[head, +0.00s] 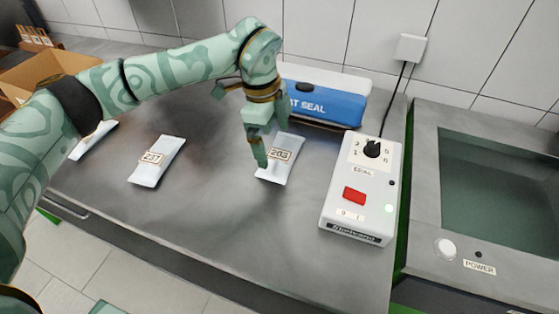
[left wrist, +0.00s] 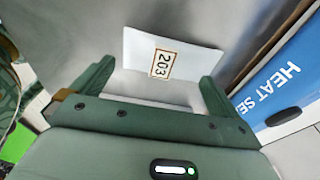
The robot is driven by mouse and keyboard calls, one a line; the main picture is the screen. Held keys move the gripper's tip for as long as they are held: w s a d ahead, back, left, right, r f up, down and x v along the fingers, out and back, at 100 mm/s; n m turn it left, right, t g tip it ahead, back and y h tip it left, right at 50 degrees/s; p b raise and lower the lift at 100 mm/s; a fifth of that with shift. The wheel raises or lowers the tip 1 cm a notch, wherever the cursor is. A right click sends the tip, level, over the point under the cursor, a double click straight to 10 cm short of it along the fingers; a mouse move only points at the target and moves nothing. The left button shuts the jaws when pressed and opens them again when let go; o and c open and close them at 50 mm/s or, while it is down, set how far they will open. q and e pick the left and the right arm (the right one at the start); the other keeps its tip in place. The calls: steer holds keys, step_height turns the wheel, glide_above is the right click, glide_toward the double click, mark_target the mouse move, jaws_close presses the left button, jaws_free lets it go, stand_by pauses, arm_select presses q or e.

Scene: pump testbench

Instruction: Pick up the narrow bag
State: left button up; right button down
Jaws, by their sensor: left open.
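A slim white bag labelled 203 (head: 281,168) lies flat on the steel table, in front of the blue heat sealer. My left gripper (head: 268,148) is just over this bag, pointing down, and hides part of it. In the left wrist view the bag (left wrist: 198,58) shows between and beyond the two spread fingers, with nothing clamped. I cannot tell whether the fingers touch it. A second white bag labelled 237 (head: 158,163) lies to the left. A third white bag (head: 88,146) lies farther left, partly hidden by my arm. My right gripper is not in view.
The blue and white heat sealer (head: 330,103) stands close behind bag 203. A white control box (head: 361,190) with a dial and red switch stands to the right. A cardboard box (head: 50,72) is at the back left. The table front is clear.

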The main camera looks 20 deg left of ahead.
mark_target(278, 158)
arm_select(q)
steer(key=f+b, duration=0.1)
steer(key=f, duration=0.1)
steer(key=d+f+b, duration=0.1)
steer(key=f, duration=0.2)
steer(key=shift+s, duration=0.1)
steer(key=shift+r, duration=0.1)
steer(key=c, duration=1.1)
steer(key=shift+r, duration=0.1)
